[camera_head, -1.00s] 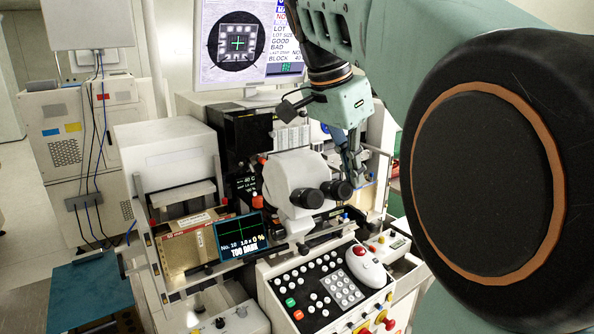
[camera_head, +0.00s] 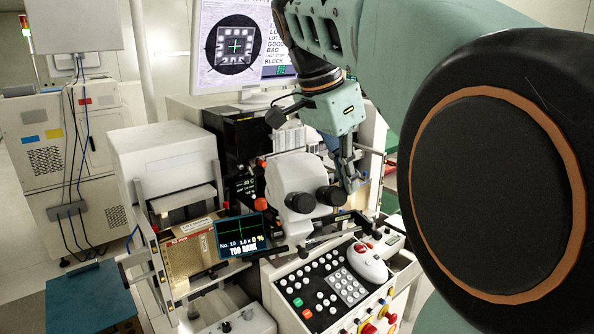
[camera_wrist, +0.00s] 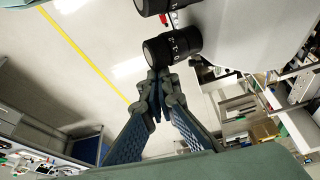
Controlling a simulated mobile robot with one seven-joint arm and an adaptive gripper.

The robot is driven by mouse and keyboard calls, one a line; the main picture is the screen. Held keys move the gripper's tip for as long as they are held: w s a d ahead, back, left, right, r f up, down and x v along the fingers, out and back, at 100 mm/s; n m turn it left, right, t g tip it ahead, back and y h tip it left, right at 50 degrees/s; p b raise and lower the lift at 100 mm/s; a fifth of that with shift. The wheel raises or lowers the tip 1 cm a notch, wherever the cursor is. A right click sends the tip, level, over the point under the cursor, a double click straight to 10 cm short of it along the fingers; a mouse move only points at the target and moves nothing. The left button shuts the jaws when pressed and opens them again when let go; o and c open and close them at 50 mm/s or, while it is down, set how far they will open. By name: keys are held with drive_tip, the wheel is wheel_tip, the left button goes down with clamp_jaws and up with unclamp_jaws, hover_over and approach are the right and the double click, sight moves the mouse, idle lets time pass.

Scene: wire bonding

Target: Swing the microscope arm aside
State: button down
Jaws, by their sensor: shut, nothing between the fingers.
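The white microscope head (camera_head: 290,178) with two black eyepieces stands above the bonder's control panel in the head view. My gripper (camera_head: 350,188) points down just right of the right eyepiece (camera_head: 331,195). In the wrist view my gripper (camera_wrist: 158,80) is shut and empty, its fingertips right beside the lower black eyepiece (camera_wrist: 172,46). I cannot tell whether they touch it. The white microscope body (camera_wrist: 255,35) fills the upper right of the wrist view. The arm that carries the microscope is mostly hidden behind the head.
A keypad panel (camera_head: 318,294) with a white mouse (camera_head: 367,264) lies below the microscope. A small screen (camera_head: 241,236) reading "TOO DARK" stands to its left. A large monitor (camera_head: 200,78) stands behind. Open floor (camera_wrist: 110,80) shows in the wrist view.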

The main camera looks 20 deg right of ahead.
sight(332, 192)
drive_tip(key=a, duration=0.2)
drive_tip(key=s+a, duration=0.1)
drive_tip(key=a, duration=0.1)
drive_tip(key=shift+d, duration=0.1)
